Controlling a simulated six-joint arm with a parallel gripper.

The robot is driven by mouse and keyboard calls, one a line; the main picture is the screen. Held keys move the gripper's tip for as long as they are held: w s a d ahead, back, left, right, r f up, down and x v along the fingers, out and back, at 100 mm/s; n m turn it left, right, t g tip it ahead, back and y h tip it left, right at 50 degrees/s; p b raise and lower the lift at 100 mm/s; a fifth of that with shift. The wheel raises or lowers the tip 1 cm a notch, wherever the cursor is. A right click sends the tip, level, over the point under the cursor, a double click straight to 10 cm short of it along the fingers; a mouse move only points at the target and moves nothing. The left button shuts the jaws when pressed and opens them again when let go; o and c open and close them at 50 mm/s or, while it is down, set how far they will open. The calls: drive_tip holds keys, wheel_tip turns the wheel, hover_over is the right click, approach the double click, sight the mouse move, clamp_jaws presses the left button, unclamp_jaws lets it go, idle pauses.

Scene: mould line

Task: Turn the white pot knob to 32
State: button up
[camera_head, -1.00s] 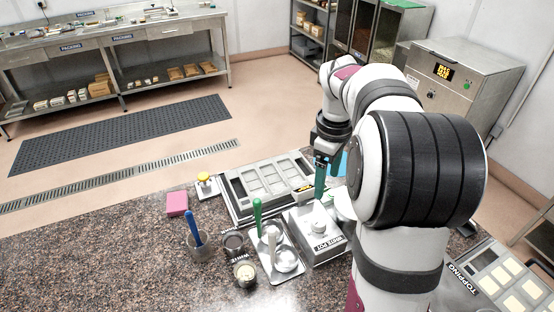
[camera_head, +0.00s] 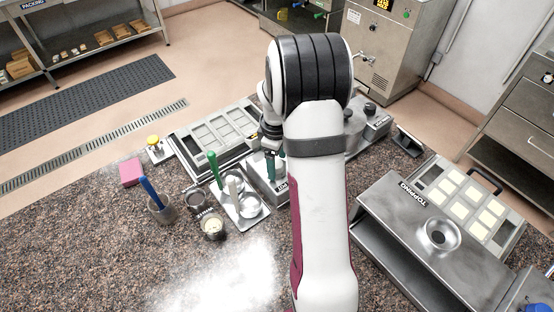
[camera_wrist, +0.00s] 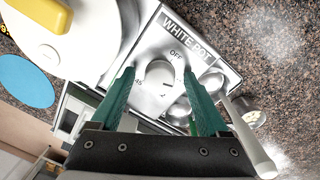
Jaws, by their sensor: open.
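The white pot (camera_wrist: 85,30), with a yellow handle (camera_wrist: 45,12), stands beside the box. In the head view, the box (camera_head: 263,188) is partly visible, while my arm hides the knob and pot.
A metal tray (camera_head: 240,212) with green- and white-handled tools sits left of the box in the head view. The mould tray (camera_head: 185,148) lies behind it. A cup with a blue tool (camera_head: 162,208) and a pink block (camera_head: 131,172) are farther left. The front left counter is clear.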

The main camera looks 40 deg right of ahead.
clamp_jaws()
idle(0.3)
drive_tip(key=shift+m, duration=0.3)
drive_tip(key=m, duration=0.6)
drive_tip(key=shift+a+m, duration=0.15)
drive_tip(key=shift+m, duration=0.15)
drive_tip(key=m, duration=0.6)
drive_tip(key=shift+w+g, duration=0.15)
drive_tip(key=shift+g, duration=0.25)
drive_tip(key=shift+m, duration=0.4)
unclamp_jaws()
